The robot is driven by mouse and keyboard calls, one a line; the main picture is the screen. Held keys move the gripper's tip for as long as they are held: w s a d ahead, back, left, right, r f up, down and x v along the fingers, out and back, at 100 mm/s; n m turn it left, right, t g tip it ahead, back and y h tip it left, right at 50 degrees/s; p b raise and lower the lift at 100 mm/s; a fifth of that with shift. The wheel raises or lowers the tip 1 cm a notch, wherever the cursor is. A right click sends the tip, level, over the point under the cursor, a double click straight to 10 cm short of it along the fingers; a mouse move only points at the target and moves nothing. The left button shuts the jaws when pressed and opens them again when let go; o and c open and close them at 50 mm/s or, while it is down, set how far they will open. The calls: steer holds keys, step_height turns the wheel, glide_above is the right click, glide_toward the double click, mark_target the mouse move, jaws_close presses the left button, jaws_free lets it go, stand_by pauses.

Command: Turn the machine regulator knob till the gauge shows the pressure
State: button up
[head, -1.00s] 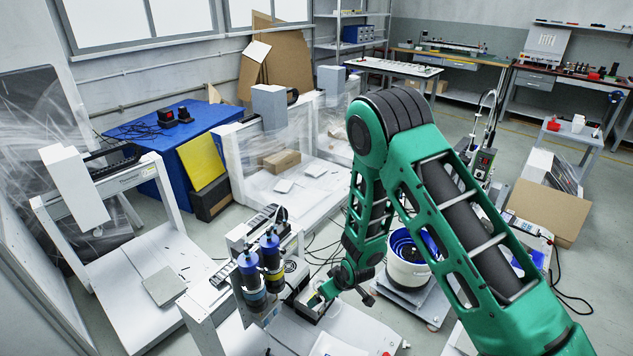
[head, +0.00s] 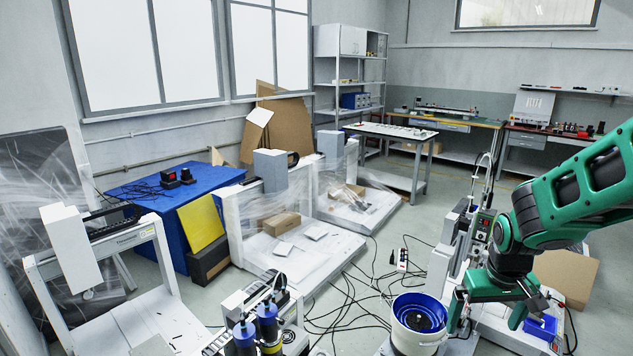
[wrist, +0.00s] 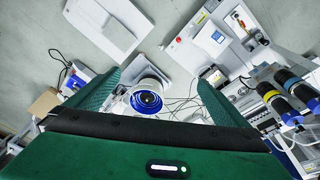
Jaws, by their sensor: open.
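My gripper (head: 487,316) is open and empty at the lower right of the head view. Its two green fingers stand wide apart in the wrist view (wrist: 159,80). Two dark cylinders with blue parts and coloured bands (head: 256,326) stand on the machine (head: 222,345) at the bottom of the head view, well left of my gripper. The cylinders also show at the right of the wrist view (wrist: 285,97), outside the fingers.
A white bucket-like feeder with a blue bowl (head: 418,312) stands just left of my gripper. Cables (head: 345,305) lie on the floor between it and the machine. A blue table (head: 165,195) and plastic-wrapped frames stand farther back.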

steer(key=s+d+r+m, duration=0.1)
steer(key=s+r+m, duration=0.1)
steer(key=s, duration=0.5)
steer(key=s+d+r+m+g, duration=0.1)
steer(key=s+d+r, duration=0.1)
steer(key=s, duration=0.6)
steer(key=s+d+r+m+g+y, duration=0.1)
steer(key=s+r+m, duration=0.1)
steer(key=s+r, duration=0.2)
steer(key=s, duration=0.3)
steer(key=shift+s+d+r+m, duration=0.2)
steer(key=shift+s+r+m, duration=0.05)
steer(key=shift+s+m, duration=0.05)
